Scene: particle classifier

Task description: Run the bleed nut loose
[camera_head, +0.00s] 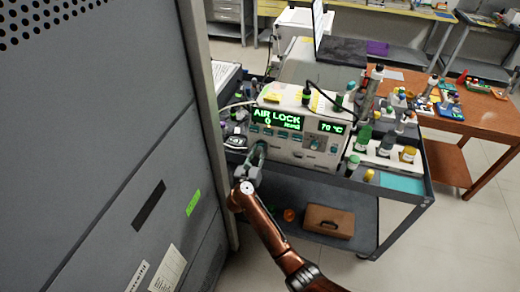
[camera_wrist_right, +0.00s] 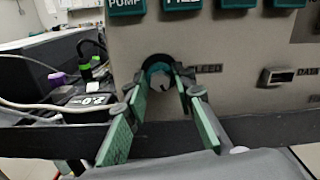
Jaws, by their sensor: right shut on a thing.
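The particle classifier (camera_head: 297,131) is a pale box whose green display reads "AIR LOCK" and "70 °C". In the right wrist view its bleed nut (camera_wrist_right: 157,68) is a dark teal ring on the front panel, left of the "BLEED" label. My right gripper (camera_head: 258,153) is at the lower left of the classifier's front. It also shows in the right wrist view (camera_wrist_right: 159,90), its green-padded fingers either side of the nut and shut on it. The fingertips cover part of the nut's sides. My left gripper is not in view.
The classifier stands on a dark cart (camera_head: 405,203) with bottles and vials to its right. A brown case (camera_head: 329,221) lies on the lower shelf. A tall grey cabinet (camera_head: 95,120) fills the left. A cable (camera_wrist_right: 35,104) runs left of the nut.

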